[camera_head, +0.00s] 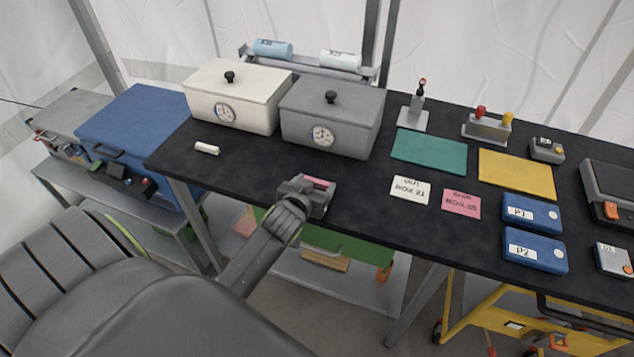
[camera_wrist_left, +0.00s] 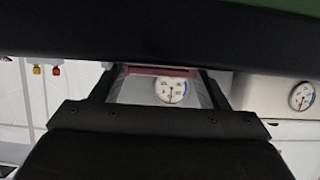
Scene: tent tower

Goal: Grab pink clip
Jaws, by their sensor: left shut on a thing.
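The pink clip (camera_head: 319,182) is held in my left gripper (camera_head: 317,189), over the front edge of the black table (camera_head: 250,168) in the head view. The gripper is shut on it and hides most of it. In the left wrist view the pink clip (camera_wrist_left: 160,70) shows as a thin pink strip across the fingertips of my left gripper (camera_wrist_left: 160,74). I cannot tell whether the clip still touches the table. My right gripper is not in view.
A white clip (camera_head: 206,148) lies at the table's left. A white box (camera_head: 233,100) and a grey box (camera_head: 331,120), both with dials, stand behind the gripper. White card (camera_head: 410,190) and pink card (camera_head: 461,203) lie to its right. Blue cases P1 (camera_head: 533,213) and P2 (camera_head: 535,250) lie further right.

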